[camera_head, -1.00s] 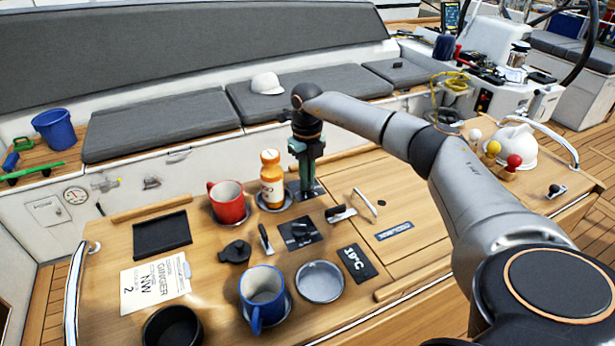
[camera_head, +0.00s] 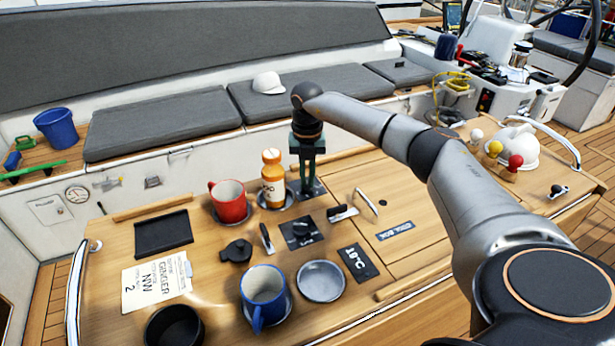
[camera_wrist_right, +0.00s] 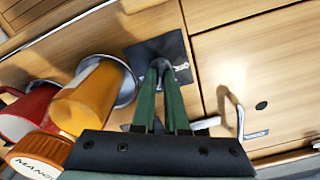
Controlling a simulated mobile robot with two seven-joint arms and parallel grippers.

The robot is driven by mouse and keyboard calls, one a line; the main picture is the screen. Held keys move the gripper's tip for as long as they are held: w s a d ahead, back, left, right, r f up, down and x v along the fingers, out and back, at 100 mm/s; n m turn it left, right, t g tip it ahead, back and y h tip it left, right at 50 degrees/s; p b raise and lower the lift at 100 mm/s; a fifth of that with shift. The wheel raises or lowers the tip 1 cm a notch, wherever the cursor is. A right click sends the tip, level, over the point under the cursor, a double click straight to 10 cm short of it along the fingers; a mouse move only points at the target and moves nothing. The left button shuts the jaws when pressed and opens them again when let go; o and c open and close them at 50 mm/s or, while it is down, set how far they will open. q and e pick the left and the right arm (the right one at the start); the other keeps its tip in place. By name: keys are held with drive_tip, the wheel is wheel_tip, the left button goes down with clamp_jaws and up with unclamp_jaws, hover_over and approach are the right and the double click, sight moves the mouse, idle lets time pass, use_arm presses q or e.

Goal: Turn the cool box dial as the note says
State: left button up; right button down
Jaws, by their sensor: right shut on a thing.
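My right gripper (camera_head: 308,178) points down at a dark square plate (camera_head: 318,191) at the back of the wooden table. In the right wrist view its green fingers (camera_wrist_right: 162,72) are shut on a small dark knob, the cool box dial, at the plate's middle; the fingers mostly hide it. A black display (camera_head: 358,263) nearer the front reads 18°C. A blue label (camera_head: 395,231) reading COOL BOX lies on the hatch to the right. A white note (camera_head: 156,281) at the left shows GINGER, NW and 2; its smaller lines are unreadable. My left gripper is out of view.
An orange bottle (camera_head: 272,178) and a red mug (camera_head: 229,203) stand just left of the gripper. A second black plate with a lever (camera_head: 300,232), a blue mug (camera_head: 264,294) and a grey dish (camera_head: 321,281) lie nearer. A metal handle (camera_head: 366,201) is to the right.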

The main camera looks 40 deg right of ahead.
sight(308, 181)
drive_tip(key=shift+r, duration=0.1)
idle(0.3)
drive_tip(key=c, duration=0.9)
unclamp_jaws()
drive_tip(key=shift+c, duration=0.2)
wheel_tip(308, 181, up, 12)
drive_tip(key=b, duration=0.1)
drive_tip(key=shift+r, duration=0.2)
